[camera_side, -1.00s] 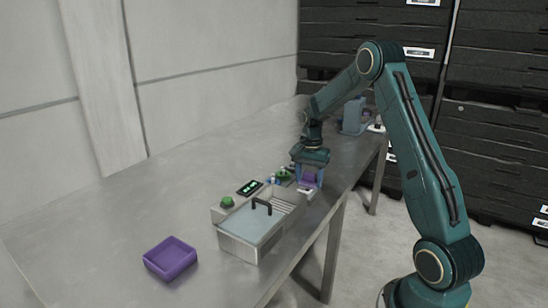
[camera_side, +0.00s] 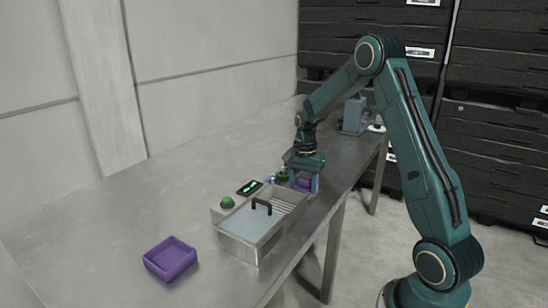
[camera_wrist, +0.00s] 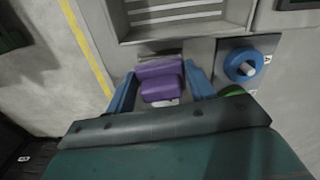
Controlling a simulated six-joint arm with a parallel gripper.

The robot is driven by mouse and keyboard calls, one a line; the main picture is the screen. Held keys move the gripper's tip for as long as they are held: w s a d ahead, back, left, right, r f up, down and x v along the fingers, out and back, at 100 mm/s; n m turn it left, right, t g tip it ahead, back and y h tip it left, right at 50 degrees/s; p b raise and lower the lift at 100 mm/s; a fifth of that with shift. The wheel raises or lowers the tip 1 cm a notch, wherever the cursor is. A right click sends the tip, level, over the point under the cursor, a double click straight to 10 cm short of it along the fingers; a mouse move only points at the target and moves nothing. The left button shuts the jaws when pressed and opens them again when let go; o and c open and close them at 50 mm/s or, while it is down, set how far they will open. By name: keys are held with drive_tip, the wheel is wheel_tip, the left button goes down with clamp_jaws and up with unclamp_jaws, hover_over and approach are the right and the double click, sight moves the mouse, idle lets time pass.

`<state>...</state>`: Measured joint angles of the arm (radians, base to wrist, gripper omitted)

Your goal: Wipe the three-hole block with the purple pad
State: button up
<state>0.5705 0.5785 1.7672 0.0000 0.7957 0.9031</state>
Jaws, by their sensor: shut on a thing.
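My gripper (camera_side: 305,184) is low over the table at the far right end of the washer in the side view. In the wrist view its two blue fingers (camera_wrist: 162,86) are shut on the purple pad (camera_wrist: 160,88), which sits between them. Purple also shows between the fingers in the side view. The pad is close to the washer's end, below its slatted chute in the wrist view; I cannot tell whether it touches anything. A small white patch shows beneath the pad. I cannot make out the three-hole block in either view.
The tunnel washer (camera_side: 241,247) has a dark handle, a green button (camera_side: 227,202) and a lit display (camera_side: 250,188). A blue ring on a white peg (camera_wrist: 236,66) is right of my fingers. An open purple tray (camera_side: 170,262) stands left. A blue-grey object (camera_side: 352,118) stands farther back.

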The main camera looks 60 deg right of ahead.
drive_tip(key=shift+a+r, duration=0.15)
drive_tip(key=shift+a, duration=0.15)
drive_tip(key=shift+r, duration=3.95)
drive_tip(key=shift+d, duration=0.15)
